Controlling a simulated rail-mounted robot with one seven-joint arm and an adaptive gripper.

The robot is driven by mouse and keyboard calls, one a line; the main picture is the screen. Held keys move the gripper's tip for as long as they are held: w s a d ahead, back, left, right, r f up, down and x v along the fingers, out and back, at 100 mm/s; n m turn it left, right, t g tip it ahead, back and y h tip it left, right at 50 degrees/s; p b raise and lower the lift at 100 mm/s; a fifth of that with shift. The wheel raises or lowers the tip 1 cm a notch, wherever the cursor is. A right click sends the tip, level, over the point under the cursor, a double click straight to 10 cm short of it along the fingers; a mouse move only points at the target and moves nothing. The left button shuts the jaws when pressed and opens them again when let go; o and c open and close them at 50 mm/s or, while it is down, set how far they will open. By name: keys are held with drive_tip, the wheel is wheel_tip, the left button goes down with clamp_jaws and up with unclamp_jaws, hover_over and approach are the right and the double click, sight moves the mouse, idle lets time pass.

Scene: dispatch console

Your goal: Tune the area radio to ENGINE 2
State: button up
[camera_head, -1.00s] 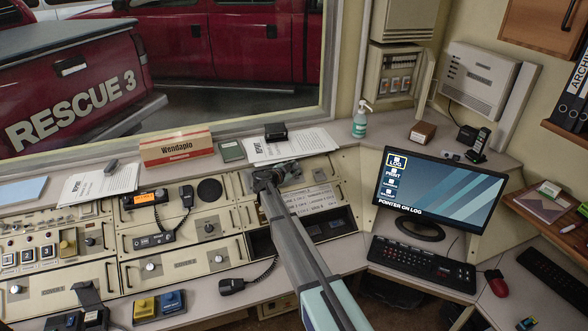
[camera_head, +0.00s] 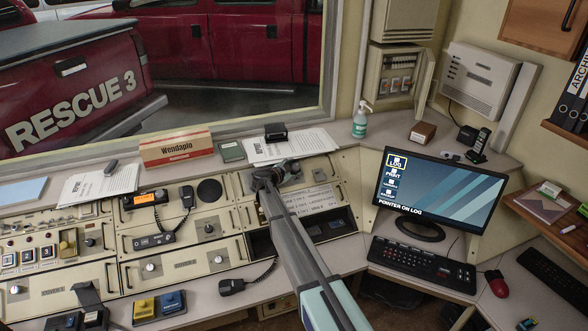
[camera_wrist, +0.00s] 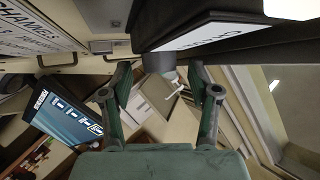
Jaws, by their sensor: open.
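My gripper (camera_head: 268,178) is over the right part of the console, beside the printed channel list (camera_head: 303,200). The wrist view shows the gripper (camera_wrist: 160,82) with its two fingers apart. A short dark grey cylinder, like a knob (camera_wrist: 158,62), shows between or just beyond the fingertips; I cannot tell if they touch it. It sits by a black box with a white label (camera_wrist: 205,38), whose text is upside down and partly readable. The channel list also shows in the wrist view (camera_wrist: 30,32). The knob is hidden behind my gripper in the head view. The ENGINE 2 setting is not readable.
A black radio with an orange display (camera_head: 145,200) and a handset (camera_head: 187,197) are to the left. A second handset (camera_head: 232,286) lies at the console's front. Papers (camera_head: 290,147) lie behind my gripper. The monitor (camera_head: 432,190) stands to the right.

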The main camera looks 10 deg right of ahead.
drive_tip(key=v, duration=1.2)
